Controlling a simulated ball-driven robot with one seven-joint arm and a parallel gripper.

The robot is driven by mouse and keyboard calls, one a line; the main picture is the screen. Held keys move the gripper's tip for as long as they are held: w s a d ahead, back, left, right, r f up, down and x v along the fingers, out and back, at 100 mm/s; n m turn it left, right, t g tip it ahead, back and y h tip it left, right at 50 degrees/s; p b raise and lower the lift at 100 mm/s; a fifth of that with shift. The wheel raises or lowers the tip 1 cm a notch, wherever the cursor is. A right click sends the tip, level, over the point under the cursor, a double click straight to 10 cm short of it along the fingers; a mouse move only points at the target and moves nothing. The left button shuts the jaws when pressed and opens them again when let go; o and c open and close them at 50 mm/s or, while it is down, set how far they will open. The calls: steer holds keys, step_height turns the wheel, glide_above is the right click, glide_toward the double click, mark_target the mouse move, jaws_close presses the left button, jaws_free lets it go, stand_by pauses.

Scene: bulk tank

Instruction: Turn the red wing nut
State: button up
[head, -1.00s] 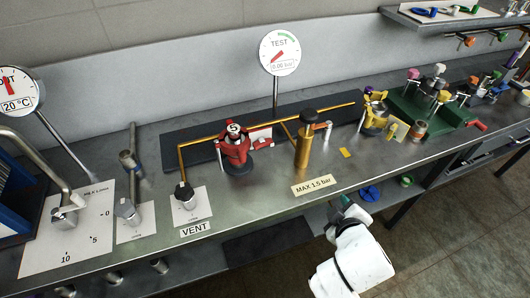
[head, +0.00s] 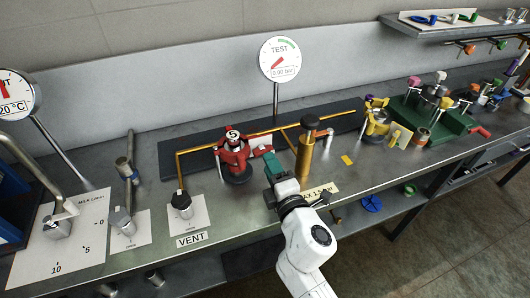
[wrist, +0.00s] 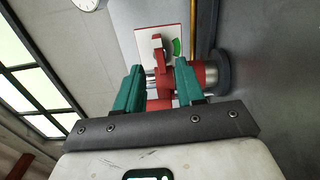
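The red wing nut (wrist: 158,48) is on a red clamp-like fitting (head: 233,154) marked 5, beside a white plate with a green patch (wrist: 176,46). In the head view only a bit of the nut (head: 264,149) shows by my fingers. My gripper (head: 271,162) has reached the right side of the fitting. In the wrist view, its two teal fingers (wrist: 158,74) stand apart. The upright red wing lies between and just beyond their tips. I cannot tell whether either finger touches it.
A brass post with a black cap (head: 306,150) stands close to the right of my gripper. A brass pipe (head: 205,148) runs behind and left. The TEST gauge (head: 279,59) reads 0.00 bar. A VENT valve (head: 182,203) is at front left. Yellow and green fittings stand right.

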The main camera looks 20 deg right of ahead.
mark_target(263, 151)
steer(key=shift+w+d, duration=0.15)
steer(key=shift+w, duration=1.1)
steer(key=shift+w+d, duration=0.1)
steer(key=shift+w, duration=1.15)
steer(key=shift+c, duration=0.4)
jaws_close()
